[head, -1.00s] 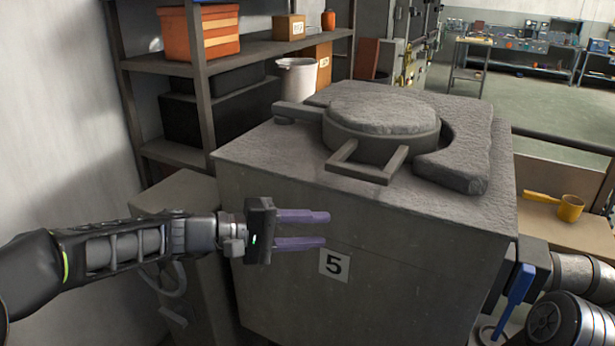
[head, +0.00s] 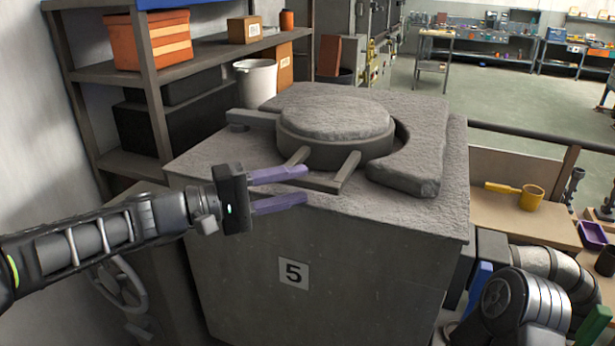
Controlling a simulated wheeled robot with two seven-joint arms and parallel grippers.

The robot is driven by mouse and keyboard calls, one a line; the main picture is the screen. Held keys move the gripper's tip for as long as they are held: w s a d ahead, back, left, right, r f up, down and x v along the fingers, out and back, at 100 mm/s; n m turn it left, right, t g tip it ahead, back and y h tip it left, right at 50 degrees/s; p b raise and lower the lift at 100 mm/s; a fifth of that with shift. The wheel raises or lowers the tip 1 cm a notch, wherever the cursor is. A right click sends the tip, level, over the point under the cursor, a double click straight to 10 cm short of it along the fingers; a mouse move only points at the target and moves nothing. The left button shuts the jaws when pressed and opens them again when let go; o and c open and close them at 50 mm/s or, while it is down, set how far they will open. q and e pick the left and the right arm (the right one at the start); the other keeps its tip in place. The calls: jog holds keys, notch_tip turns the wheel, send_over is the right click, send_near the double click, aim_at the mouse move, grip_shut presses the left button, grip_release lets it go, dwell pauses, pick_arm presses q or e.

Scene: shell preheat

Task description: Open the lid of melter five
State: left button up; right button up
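Melter five (head: 330,265) is a grey block with a "5" label on its front. Its round rough-topped lid (head: 335,118) lies flat and closed on top, with a U-shaped handle (head: 322,184) sticking out toward me. My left gripper (head: 305,186) is open and empty, its two purple fingers pointing right. In the picture its fingertips lie just left of and overlapping the handle's left end; I cannot tell whether they touch it. My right arm (head: 530,305) shows at the lower right; blue finger-like parts (head: 480,285) show beside it, and the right gripper's opening is not clear.
A shelf (head: 110,75) with an orange box (head: 150,40) and a white bucket (head: 256,80) stand behind left. A raised curved slab (head: 420,160) borders the lid. A bench with a yellow ladle (head: 530,197) is at right.

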aim_at(300, 184)
pick_arm(q)
jog(key=shift+p+x, duration=0.3)
jog(key=shift+x, duration=1.25)
jog(key=shift+c, duration=0.4)
grip_shut()
